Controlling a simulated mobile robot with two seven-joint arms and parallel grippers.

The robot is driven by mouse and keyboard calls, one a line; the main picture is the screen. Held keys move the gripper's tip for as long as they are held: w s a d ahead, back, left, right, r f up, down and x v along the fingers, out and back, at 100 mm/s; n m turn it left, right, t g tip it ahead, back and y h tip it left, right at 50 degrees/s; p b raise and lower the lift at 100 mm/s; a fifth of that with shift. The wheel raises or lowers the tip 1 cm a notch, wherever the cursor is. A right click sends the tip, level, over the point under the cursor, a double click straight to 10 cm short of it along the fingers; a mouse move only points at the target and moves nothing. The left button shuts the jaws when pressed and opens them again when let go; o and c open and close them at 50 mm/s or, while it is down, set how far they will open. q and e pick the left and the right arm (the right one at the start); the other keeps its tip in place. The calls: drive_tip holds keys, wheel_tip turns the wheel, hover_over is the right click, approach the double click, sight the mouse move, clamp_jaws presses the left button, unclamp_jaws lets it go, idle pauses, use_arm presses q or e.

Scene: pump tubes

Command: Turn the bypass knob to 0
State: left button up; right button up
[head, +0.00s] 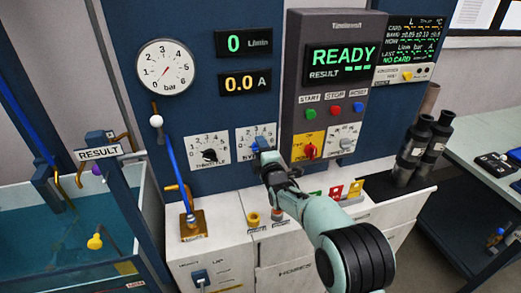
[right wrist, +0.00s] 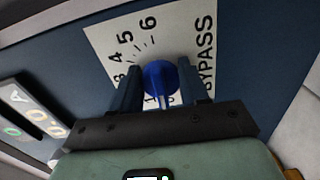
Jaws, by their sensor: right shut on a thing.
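The BYPASS dial plate (head: 243,136) is on the blue panel, right of the THROTTLE plate, with its knob (head: 263,144) partly behind my right gripper (head: 263,156). In the right wrist view the knob (right wrist: 160,72) is blue and round, and the two fingers of my right gripper (right wrist: 158,88) are shut on it, one on each side. On the plate (right wrist: 178,22), 4, 5 and 6 are readable. The low numbers are partly hidden by the fingers and knob, so I cannot tell the exact setting. My left gripper is not in view.
The throttle knob (head: 209,155) sits close left. A blue lever (head: 179,174) rises from a brass base. The READY console (head: 322,85) stands right of the dial, its red knob (head: 311,151) near my arm. A white cabinet (head: 215,250) is below. Black cylinders (head: 413,150) stand right.

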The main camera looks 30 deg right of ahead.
drive_tip(key=shift+n, duration=0.3)
idle(0.4)
drive_tip(key=o, duration=1)
drive_tip(key=shift+s, duration=0.1)
drive_tip(key=v, duration=1.3)
drive_tip(key=shift+s+a, duration=0.1)
